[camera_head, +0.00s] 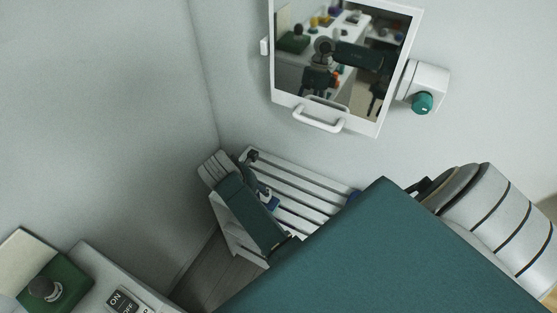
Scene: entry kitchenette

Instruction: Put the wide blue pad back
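A small blue piece (271,203) shows on or just above the white slatted rack (300,190), low against the wall. A second dark blue patch (353,197) shows at the rack's right end, partly hidden by the large teal panel in front. I cannot tell whether either is the wide blue pad. Dark parts that look like my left gripper (262,190) are over the rack, beside my teal arm link and close to the first blue piece. The fingers are too small to read. My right gripper is not visible.
A mirror (340,65) with a white handle (318,115) is above the rack. A white wall fitting with a teal knob (422,103) is beside it. At lower left are a green box with a dark knob (45,289) and an ON/OFF panel (122,300).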

